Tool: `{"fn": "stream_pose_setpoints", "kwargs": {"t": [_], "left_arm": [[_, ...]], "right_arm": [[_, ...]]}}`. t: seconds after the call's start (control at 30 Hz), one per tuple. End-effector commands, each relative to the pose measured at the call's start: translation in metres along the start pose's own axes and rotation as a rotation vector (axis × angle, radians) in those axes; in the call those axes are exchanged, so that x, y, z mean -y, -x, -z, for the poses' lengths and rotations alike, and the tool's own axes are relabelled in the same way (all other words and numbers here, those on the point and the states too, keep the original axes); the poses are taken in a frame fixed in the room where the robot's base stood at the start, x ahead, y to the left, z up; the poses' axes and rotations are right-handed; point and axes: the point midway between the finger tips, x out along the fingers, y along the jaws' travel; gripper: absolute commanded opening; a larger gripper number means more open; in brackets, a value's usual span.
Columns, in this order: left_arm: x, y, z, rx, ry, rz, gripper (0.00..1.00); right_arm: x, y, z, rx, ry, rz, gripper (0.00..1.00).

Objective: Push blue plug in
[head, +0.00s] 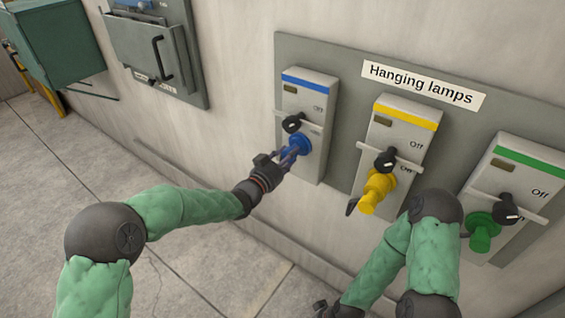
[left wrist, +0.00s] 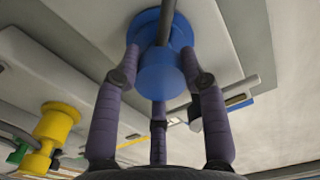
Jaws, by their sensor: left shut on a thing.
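The blue plug (head: 298,145) sits at the lower front of the blue-striped switch box (head: 311,116), below its black knob (head: 293,123). My left gripper (head: 287,154) is shut on this plug from the lower left. In the left wrist view, its fingers close around the blue plug (left wrist: 160,75), and a dark cable or rod crosses in front of it. How deep the plug sits in its socket is hard to tell. My right gripper (head: 321,307) shows only partly at the bottom edge, away from the boxes, and its fingers cannot be made out.
A yellow plug (head: 377,188) is on the middle box and a green plug (head: 481,233) on the right box. The boxes share a grey wall panel (head: 344,75) with a "Hanging lamps" label (head: 424,86). A grey cabinet (head: 150,47) hangs at upper left. The left floor is clear.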

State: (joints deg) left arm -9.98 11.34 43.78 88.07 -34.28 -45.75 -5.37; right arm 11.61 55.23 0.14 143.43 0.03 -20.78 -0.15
Motion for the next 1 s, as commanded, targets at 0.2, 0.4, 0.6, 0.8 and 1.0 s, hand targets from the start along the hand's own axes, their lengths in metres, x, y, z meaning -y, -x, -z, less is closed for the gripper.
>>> {"fn": "stream_pose_setpoints", "kwargs": {"t": [0.2,0.4,0.6,0.8,1.0], "left_arm": [[0.001,-0.001,0.003,-0.004,0.001,0.002,0.0],[0.001,-0.001,0.003,-0.003,0.001,0.002,0.66],[0.001,-0.001,0.002,-0.003,0.001,0.002,0.66],[0.002,0.007,0.003,-0.003,0.001,0.003,0.66],[0.002,0.037,0.002,-0.002,0.001,0.003,0.66]], "right_arm": [[0.0,0.001,0.0,0.0,0.0,0.0,0.7],[0.0,0.001,0.0,0.0,0.0,0.0,0.7],[0.0,0.001,0.0,0.0,0.0,0.0,0.7],[0.0,0.001,0.0,0.0,0.0,0.0,0.7],[0.0,0.001,0.0,0.0,0.0,0.0,0.7]]}}
